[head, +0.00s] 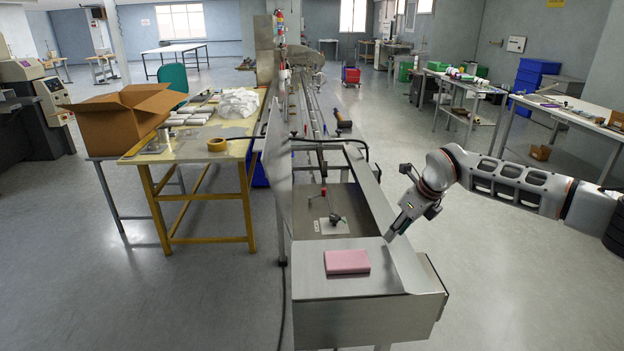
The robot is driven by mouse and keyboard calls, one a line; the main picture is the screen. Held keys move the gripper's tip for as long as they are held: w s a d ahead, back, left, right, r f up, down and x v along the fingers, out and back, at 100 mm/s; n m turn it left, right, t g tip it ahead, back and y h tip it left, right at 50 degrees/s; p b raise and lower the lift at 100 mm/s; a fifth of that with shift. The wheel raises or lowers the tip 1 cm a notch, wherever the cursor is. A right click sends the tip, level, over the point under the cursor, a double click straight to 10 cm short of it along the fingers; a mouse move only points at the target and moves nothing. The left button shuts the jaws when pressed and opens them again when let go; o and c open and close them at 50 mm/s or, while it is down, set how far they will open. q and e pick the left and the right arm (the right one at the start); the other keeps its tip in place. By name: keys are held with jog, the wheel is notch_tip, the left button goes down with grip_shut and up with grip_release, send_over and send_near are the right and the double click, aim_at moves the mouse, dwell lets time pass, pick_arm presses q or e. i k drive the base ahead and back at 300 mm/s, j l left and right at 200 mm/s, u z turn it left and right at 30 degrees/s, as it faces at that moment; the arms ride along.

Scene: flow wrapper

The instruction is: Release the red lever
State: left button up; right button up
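The red lever (323,191) is a small red knob on a thin rod inside the open steel bed of the flow wrapper (313,278). Close to it, a dark jointed clamp part (336,218) sits over a pale plate. My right gripper (391,236) comes in from the right and points down and to the left, over the machine's right edge. It is to the right of the lever and apart from it. I see nothing held in it, but its finger opening is not clear. My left gripper is not in view.
A pink block (347,261) lies on the machine's near steel plate. A raised clear panel (277,165) stands along the left side of the bed. A yellow-framed table (190,151) and a cardboard box (122,120) are at left. Floor to the right is open.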

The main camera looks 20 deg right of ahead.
aim_at(310, 198)
jog(key=i+j, duration=0.15)
jog(key=i, duration=0.45)
jog(key=i+j, duration=0.15)
jog(key=i, duration=0.45)
